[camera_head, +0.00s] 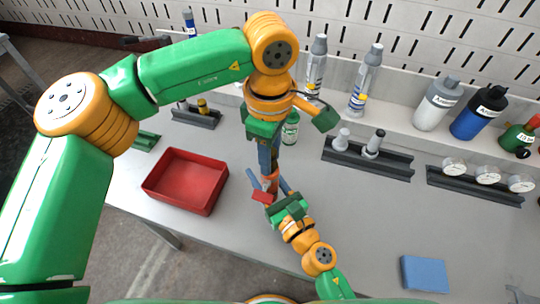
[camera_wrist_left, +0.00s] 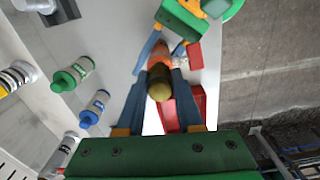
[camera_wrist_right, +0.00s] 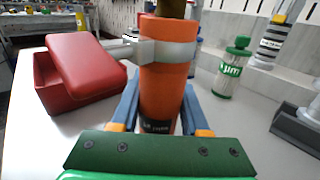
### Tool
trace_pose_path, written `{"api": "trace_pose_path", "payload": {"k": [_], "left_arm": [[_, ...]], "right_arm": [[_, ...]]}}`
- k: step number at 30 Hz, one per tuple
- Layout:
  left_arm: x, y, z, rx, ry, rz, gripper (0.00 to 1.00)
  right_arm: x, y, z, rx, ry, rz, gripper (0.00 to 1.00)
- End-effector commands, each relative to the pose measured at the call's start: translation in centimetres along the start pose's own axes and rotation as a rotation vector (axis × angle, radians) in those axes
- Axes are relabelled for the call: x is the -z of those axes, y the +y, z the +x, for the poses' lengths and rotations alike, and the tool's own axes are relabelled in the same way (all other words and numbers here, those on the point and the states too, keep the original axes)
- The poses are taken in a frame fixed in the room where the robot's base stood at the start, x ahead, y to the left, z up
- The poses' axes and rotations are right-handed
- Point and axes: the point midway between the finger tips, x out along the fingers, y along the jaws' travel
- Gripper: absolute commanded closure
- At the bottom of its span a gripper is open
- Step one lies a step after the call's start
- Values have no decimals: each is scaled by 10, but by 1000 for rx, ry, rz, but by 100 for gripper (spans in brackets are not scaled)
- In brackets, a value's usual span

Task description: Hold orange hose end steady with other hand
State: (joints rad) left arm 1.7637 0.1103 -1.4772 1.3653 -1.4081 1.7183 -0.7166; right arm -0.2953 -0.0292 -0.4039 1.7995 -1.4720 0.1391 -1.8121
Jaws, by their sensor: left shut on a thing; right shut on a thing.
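The orange hose end (camera_wrist_right: 160,85) is an upright orange cylinder with a dark label low down and a grey collar near its top. A grey stem joins the collar to a red block (camera_wrist_right: 85,68), which also shows in the head view (camera_head: 262,196). My right gripper (camera_head: 271,187) is shut on the orange cylinder from the near side. A brass-coloured cylindrical piece (camera_wrist_left: 159,82) stands at the top of the orange one. My left gripper (camera_head: 269,162) points down from above and is shut on the brass piece. Whether the two pieces are joined cannot be told.
An open red tray (camera_head: 187,182) lies on the grey table to the left. A green bottle (camera_head: 290,128) stands just behind the grippers. Racks (camera_head: 367,157), bottles and gauges line the back. A blue block (camera_head: 424,274) lies at the front right. The table's right middle is clear.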

Motion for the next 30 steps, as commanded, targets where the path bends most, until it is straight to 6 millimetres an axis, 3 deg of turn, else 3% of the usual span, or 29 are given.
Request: {"api": "trace_pose_path", "payload": {"k": [25,30], "left_arm": [[0,0,-27,0,0,-1,100],[0,1,-42,-2,0,-1,100]], "right_arm": [[1,0,0,0,1,0,100],[1,0,0,-1,1,0,100]]}}
